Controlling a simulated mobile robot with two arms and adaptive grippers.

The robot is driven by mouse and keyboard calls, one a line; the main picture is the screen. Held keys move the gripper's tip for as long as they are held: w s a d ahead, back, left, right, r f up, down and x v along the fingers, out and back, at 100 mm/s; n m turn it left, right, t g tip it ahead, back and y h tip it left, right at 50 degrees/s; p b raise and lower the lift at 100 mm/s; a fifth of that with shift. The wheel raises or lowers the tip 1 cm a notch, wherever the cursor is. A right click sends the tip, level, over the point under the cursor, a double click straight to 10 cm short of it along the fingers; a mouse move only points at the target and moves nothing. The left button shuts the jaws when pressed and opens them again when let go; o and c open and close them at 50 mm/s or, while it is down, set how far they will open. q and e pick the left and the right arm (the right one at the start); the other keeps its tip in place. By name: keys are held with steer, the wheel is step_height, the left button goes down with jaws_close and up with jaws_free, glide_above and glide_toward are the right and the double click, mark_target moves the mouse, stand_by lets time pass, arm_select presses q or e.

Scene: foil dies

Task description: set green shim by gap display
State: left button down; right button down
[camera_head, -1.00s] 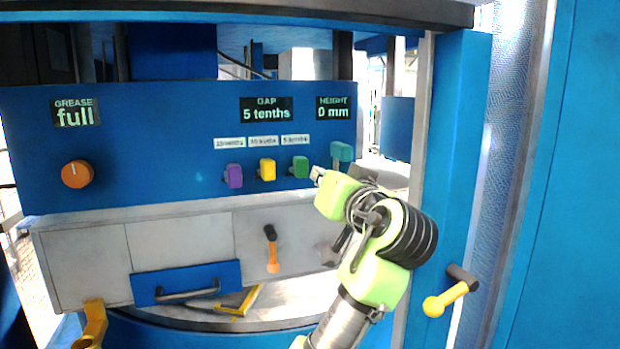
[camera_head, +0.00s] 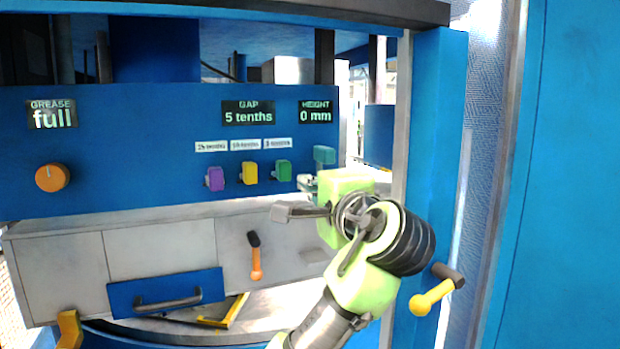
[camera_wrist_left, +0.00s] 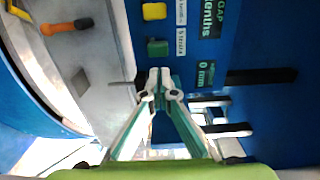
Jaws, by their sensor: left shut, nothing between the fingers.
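The gap display (camera_head: 248,113) on the blue panel reads "5 tenths". Below it are three labels with a purple block (camera_head: 215,179), a yellow block (camera_head: 249,173) and the green shim (camera_head: 283,170) under them. The label by the green shim (camera_wrist_left: 157,47) reads "5 tenths" in the left wrist view. My left gripper (camera_head: 305,182) is just right of and slightly below the green shim, apart from it. In the left wrist view its fingertips (camera_wrist_left: 158,78) are together and empty. My right gripper is not seen.
The height display (camera_head: 316,112) reads "0 mm". An orange-tipped lever (camera_head: 255,257) and a blue drawer (camera_head: 167,293) are below. A blue post (camera_head: 437,170) stands right.

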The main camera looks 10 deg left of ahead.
mark_target(285, 167)
arm_select(q)
steer(key=p+x, duration=0.5)
steer(key=x, duration=0.4)
steer(key=shift+w+a+r, duration=0.15)
steer(key=shift+a, duration=0.05)
steer(key=shift+w+a+p, duration=0.2)
steer(key=shift+w+p, duration=0.1)
steer(key=shift+w, duration=0.1)
steer(key=shift+f, duration=0.2)
steer(key=shift+w+a, duration=0.15)
steer(key=shift+w+a+r+b, duration=0.15)
steer(key=shift+w+a+b, duration=0.05)
steer(key=shift+w+b, duration=0.1)
steer(key=shift+a+r, duration=0.1)
steer(key=shift+r, duration=0.05)
steer(key=shift+s, duration=0.1)
steer(key=shift+r, duration=0.1)
